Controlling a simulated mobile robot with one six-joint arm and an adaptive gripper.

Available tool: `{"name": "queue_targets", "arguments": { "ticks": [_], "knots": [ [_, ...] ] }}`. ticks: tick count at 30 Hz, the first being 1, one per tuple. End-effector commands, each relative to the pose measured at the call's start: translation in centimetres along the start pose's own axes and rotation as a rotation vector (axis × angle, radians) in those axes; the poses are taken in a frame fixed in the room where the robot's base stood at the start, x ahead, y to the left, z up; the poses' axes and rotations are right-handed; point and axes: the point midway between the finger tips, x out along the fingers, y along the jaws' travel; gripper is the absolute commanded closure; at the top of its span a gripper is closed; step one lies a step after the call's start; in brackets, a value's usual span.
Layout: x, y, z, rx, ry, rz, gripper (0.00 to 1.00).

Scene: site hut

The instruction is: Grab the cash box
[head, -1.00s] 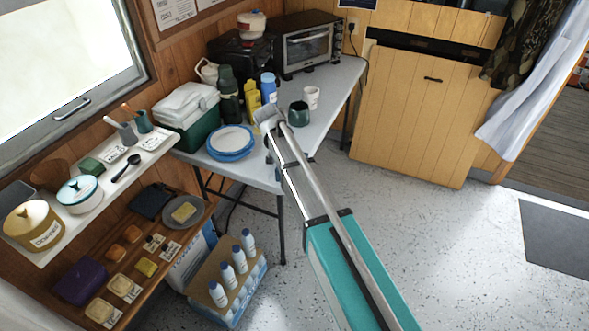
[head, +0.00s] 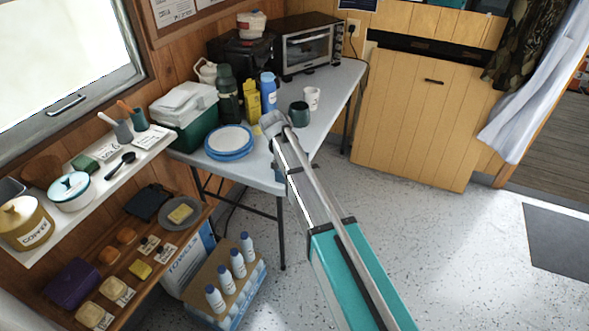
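I cannot tell for sure which thing is the cash box. A purple box (head: 72,284) lies at the near left end of the lower wooden shelf. A dark flat case (head: 149,202) lies at the far end of the same shelf. My arm reaches from the bottom right to a grey rounded joint over the near edge of the folding table. No gripper fingers can be made out; the arm hides what is behind it. Nothing is seen held.
The grey folding table (head: 330,92) bears a green cool box (head: 185,118), blue-rimmed plates (head: 230,142), bottles, a dark green mug (head: 299,114) and an oven (head: 308,50). A white upper shelf (head: 98,180) partly overhangs the lower one. A bottle crate (head: 246,300) stands on the floor.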

Motion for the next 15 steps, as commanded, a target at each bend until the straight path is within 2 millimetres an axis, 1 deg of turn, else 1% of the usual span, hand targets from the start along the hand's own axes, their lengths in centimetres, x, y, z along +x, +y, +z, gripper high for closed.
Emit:
{"name": "queue_targets", "arguments": {
  "ticks": [9,11,15],
  "knots": [
    [-0.01,0.0,0.01,0.0,0.0,0.0,0.46],
    [-0.01,-0.01,0.02,0.0,0.0,0.0,0.55],
    [-0.01,-0.01,0.02,0.0,0.0,0.0,0.81]
  ]
}}
